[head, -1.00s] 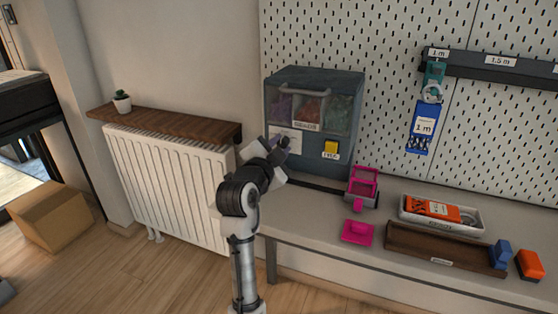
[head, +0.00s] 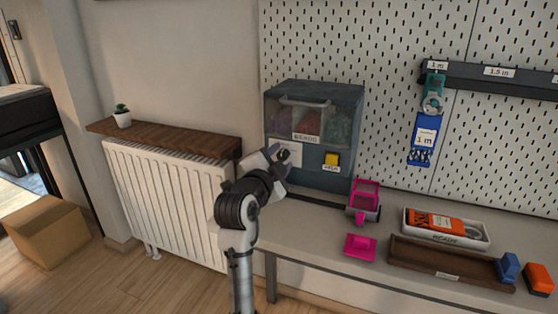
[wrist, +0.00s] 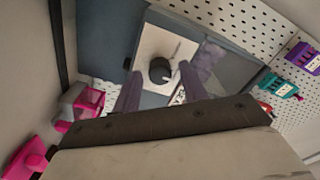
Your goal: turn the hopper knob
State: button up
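The hopper is a grey-blue bead dispenser (head: 346,108) on the bench against the pegboard. Its black round knob (wrist: 160,70) sits on a white plate (wrist: 184,48) in the wrist view. My gripper (wrist: 160,76) is open, with one purple-grey finger on each side of the knob in the picture and a gap on both sides. I cannot tell how far the fingertips reach along the knob. In the head view my gripper (head: 278,154) is at the lower left of the hopper front and hides part of the plate.
A yellow button (head: 331,159) is right of the knob on the hopper. A pink open-topped cup (head: 365,196) and pink piece (head: 360,245) are on the bench. A white tray (head: 475,240) and brown tray (head: 420,262) lie further right. A radiator with a wooden shelf (head: 165,138) stands left.

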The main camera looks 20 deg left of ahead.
jog(key=shift+s, duration=0.1)
jog(key=s, duration=0.4)
jog(key=s+b, duration=0.1)
jog(key=s, duration=0.8)
jog(key=shift+s+a, duration=0.25)
jog(key=shift+s, duration=0.05)
